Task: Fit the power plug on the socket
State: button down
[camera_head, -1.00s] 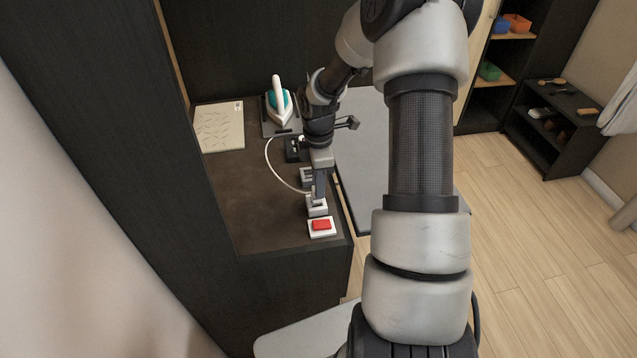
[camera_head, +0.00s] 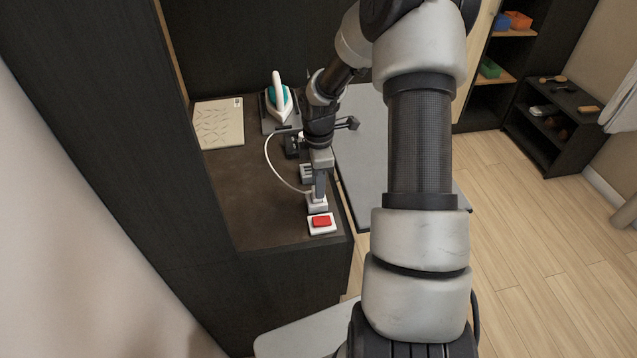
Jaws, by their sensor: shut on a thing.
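My gripper (camera_head: 318,190) points down at the front part of the brown counter. It is shut on the power plug, which is mostly hidden by the fingers. A white cord (camera_head: 277,173) curves from the iron to the plug. Directly under the fingertips is a light grey block (camera_head: 317,206), which looks like the socket. The plug is at its top, but I cannot tell whether it is seated in it. A similar grey block with dark slots (camera_head: 306,174) stands just behind, partly hidden by my gripper.
A white base with a red button (camera_head: 321,222) sits just in front of the grey block. A teal and white iron (camera_head: 279,100) stands on a dark pad at the back. A pale patterned board (camera_head: 219,124) lies back left. The counter's left middle (camera_head: 240,195) is clear.

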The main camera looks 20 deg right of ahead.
jog(key=shift+f, duration=0.3)
jog(key=c, duration=1.5)
grip_release()
jog(key=shift+o, duration=0.2)
notch_tip(320, 180, up, 18)
jog(key=shift+f, duration=0.2)
jog(key=s+a+r+m+t+h, duration=0.1)
jog(key=s+a+r+m+t, duration=0.2)
jog(key=s+a+r+m, duration=0.6)
jog(key=s+r+m+t, duration=0.1)
jog(key=s+m, duration=0.1)
jog(key=s, duration=0.2)
jog(key=s+a+r+m+p, duration=0.1)
jog(key=s+r+m, duration=0.1)
jog(key=s, duration=0.3)
jog(key=s+r+m+t+y, duration=0.1)
jog(key=s+r+m, duration=0.1)
jog(key=s, duration=0.3)
jog(key=shift+a+m+t, duration=0.3)
jog(key=shift+m, duration=0.1)
